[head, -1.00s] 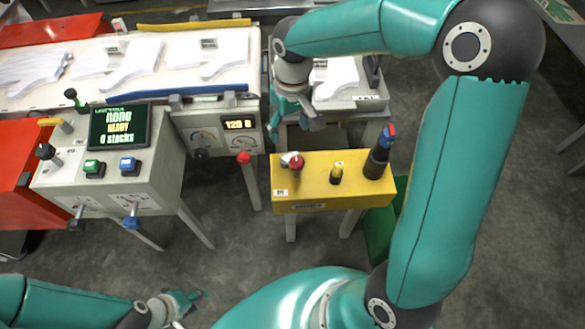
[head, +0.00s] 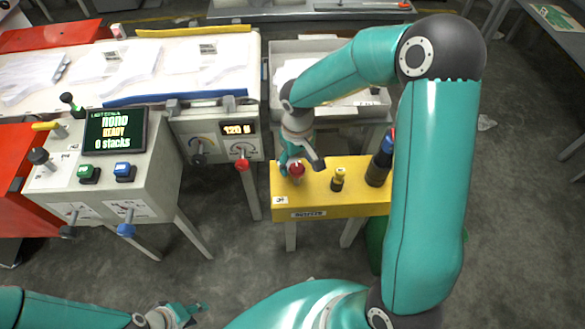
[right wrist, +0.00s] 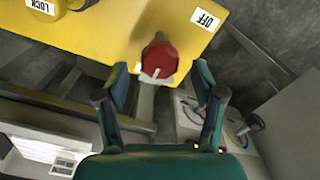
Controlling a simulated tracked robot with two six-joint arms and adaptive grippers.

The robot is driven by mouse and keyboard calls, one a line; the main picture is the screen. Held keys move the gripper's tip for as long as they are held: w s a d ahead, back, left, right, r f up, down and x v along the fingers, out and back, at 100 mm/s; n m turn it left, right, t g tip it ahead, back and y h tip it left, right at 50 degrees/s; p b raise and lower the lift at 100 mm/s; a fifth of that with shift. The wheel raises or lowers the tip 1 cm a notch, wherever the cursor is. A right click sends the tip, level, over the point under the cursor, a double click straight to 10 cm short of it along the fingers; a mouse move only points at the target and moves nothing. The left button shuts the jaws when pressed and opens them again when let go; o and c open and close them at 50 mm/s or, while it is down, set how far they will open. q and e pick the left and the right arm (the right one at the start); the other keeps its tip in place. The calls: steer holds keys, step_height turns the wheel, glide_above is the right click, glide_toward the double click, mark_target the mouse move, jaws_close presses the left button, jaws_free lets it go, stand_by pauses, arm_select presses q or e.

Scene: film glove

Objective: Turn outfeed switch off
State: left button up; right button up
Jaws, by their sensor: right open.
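A yellow box (head: 316,200) carries a red knob (head: 297,172) near its left end, in the head view. In the right wrist view the red knob (right wrist: 160,58) has a white pointer mark, and an OFF label (right wrist: 205,19) sits beside it on the yellow face. My right gripper (head: 301,166) is open and close to the red knob, partly covering it in the head view. In the wrist view the knob lies between and slightly beyond the two fingertips. Contact cannot be told. My left gripper (head: 187,310) is low at the bottom left, away from the box; its jaws are too small to judge.
The same box bears a small yellow knob (head: 339,176) and a tall dark post (head: 379,166). A LOCK label (right wrist: 41,7) shows in the wrist view. Left stands a grey console (head: 105,180) with a lit screen (head: 114,130). A red-tipped lever (head: 243,164) stands left of the box.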

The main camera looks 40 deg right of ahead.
steer(key=shift+f, duration=1.05)
